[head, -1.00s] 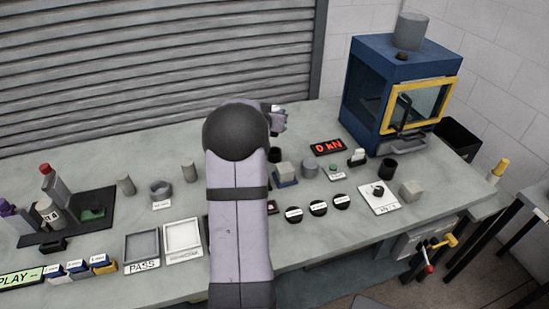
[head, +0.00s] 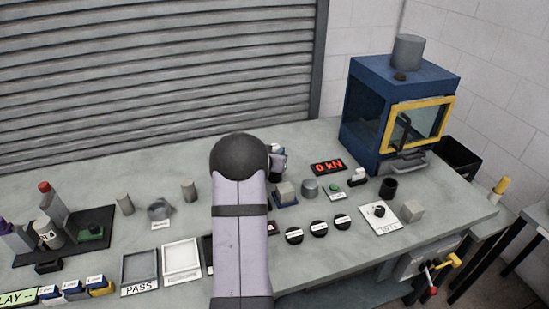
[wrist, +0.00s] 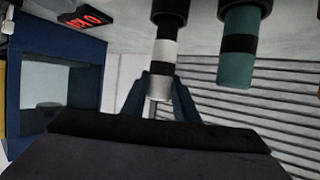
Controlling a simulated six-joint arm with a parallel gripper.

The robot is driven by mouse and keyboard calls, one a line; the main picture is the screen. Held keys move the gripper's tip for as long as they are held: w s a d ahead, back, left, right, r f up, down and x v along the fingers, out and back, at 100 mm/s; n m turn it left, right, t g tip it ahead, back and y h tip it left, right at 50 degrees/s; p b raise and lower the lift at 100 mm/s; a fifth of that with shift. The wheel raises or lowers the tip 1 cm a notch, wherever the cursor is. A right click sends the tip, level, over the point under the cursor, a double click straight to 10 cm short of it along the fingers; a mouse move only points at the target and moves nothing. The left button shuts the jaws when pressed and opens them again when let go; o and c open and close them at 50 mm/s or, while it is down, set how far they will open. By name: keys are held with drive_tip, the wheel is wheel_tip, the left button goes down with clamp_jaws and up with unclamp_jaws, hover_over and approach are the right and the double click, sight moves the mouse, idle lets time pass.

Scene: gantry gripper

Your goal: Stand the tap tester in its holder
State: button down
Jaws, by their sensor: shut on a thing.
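My gripper (wrist: 158,88) shows in the wrist view, where the scene appears upside down. Its two blue fingers are shut on a rod (wrist: 166,50) with white, black and silver bands, likely the tap tester. The rod's far end meets a wide black part at the top of the picture; I cannot tell whether this is its own end or a holder. A teal rod (wrist: 240,25) with black bands is beside it, apart from the fingers. In the head view my gripper (head: 278,162) is mostly hidden behind my arm, and neither rod is clear there.
A red 0 kN display (head: 328,167) and a blue machine with a yellow-framed door (head: 370,110) stand to the right. A black cup (head: 388,188), round black discs (head: 319,229) and small blocks are on the bench. A black tray (head: 85,245) with bottles is at left.

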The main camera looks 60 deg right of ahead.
drive_tip(key=shift+f, duration=1.3)
drive_tip(key=shift+f, duration=0.15)
drive_tip(key=c, duration=1.4)
unclamp_jaws()
drive_tip(key=shift+f, duration=0.1)
drive_tip(key=shift+r, duration=0.25)
drive_tip(key=b+v, duration=0.1)
drive_tip(key=v, duration=1.1)
